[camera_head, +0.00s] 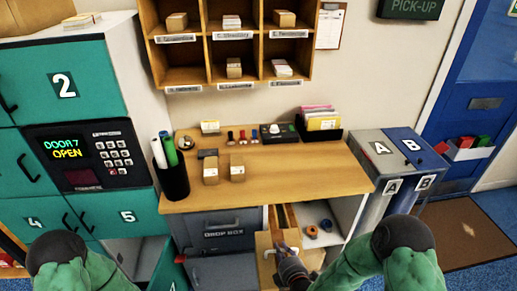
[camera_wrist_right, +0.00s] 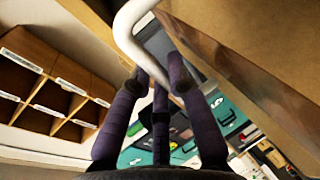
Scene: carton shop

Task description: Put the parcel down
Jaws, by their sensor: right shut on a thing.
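A tan carton-like box (camera_head: 265,246), which I take for the parcel, shows low in the head view in front of the desk. My right gripper (camera_head: 289,262) is at its right side, partly over it. In the right wrist view, the fingers of my right gripper (camera_wrist_right: 160,85) close around a white curved bar (camera_wrist_right: 130,35) that looks like a handle. A large brown surface (camera_wrist_right: 255,45) fills the upper right there. How the bar joins the box is hidden. My left gripper is out of view; only its green arm shows.
The wooden desk (camera_head: 300,174) has a clear right half; two small cartons (camera_head: 237,168), a pen cup (camera_head: 172,179) and stamps stand left and back. Below are a grey drop box (camera_head: 222,232) and a white shelf (camera_head: 327,232) with tape rolls. Bins (camera_head: 385,148) stand right.

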